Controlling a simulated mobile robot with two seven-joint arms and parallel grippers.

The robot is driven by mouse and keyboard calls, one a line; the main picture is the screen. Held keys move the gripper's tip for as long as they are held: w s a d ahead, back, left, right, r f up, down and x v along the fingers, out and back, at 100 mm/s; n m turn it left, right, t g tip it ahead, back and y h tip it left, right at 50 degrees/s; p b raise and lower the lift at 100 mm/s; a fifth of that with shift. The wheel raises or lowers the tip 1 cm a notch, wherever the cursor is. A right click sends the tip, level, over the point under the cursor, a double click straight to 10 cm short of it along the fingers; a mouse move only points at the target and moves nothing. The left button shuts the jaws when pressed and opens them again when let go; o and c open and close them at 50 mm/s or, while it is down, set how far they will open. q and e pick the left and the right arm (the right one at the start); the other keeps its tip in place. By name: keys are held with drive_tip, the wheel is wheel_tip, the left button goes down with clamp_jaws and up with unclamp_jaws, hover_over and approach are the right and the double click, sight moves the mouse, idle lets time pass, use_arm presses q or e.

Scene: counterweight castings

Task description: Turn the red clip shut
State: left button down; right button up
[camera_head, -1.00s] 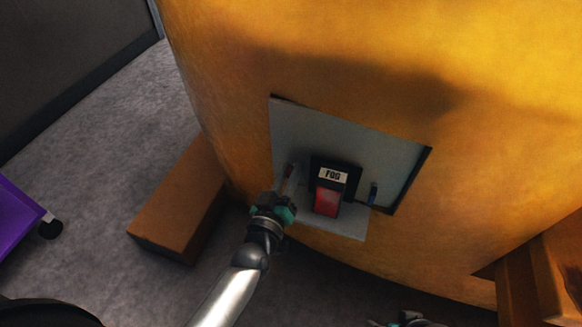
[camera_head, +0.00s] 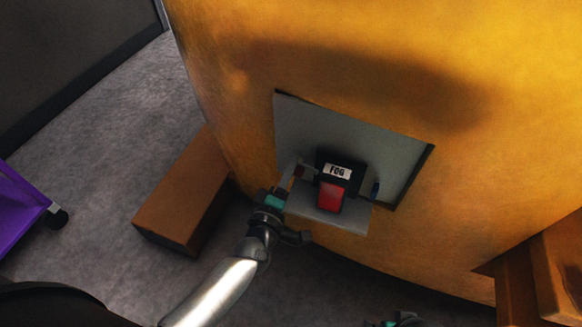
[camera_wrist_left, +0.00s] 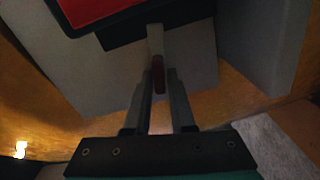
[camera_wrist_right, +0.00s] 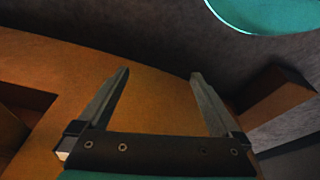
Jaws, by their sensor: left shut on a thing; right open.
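The red clip (camera_wrist_left: 158,75) shows as a narrow red strip between the fingers of my left gripper (camera_wrist_left: 162,92) in the left wrist view. A pale bar stands just beyond it. In the head view my left gripper (camera_head: 293,180) is at the left side of a black unit labelled FOG (camera_head: 337,170), in a grey recess; its fingers largely hide the clip there. The gripper is shut on the clip. My right gripper (camera_wrist_right: 157,82) is open and empty; only a bit of it shows at the bottom edge of the head view.
The FOG unit has a red front (camera_head: 331,196). The grey recess (camera_head: 385,155) is set in a large yellow body (camera_head: 350,50). A brown block (camera_head: 180,200) and a purple cart (camera_head: 20,210) stand left on the floor.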

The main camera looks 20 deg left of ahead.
use_arm(q)
drive_tip(key=shift+f+n, duration=0.1)
drive_tip(key=shift+n, duration=1)
use_arm(e)
drive_tip(key=shift+w+a+r, duration=0.1)
drive_tip(key=shift+w+r, duration=0.15)
drive_tip(key=shift+r, duration=0.3)
use_arm(q)
drive_tip(key=c, duration=0.9)
unclamp_jaws()
drive_tip(key=shift+s, duration=0.1)
drive_tip(key=shift+s, duration=0.35)
drive_tip(key=shift+s+a+p, duration=0.15)
drive_tip(key=shift+s+p, duration=0.55)
drive_tip(key=shift+s, duration=2.9)
drive_tip(key=shift+s+a+p, duration=0.15)
drive_tip(key=shift+s+p, duration=0.5)
drive_tip(key=shift+s, duration=2.95)
use_arm(e)
drive_tip(key=s+d+f, duration=0.1)
drive_tip(key=s+f, duration=0.2)
drive_tip(key=f, duration=0.3)
drive_tip(key=shift+g, duration=0.4)
drive_tip(key=shift+s, duration=0.1)
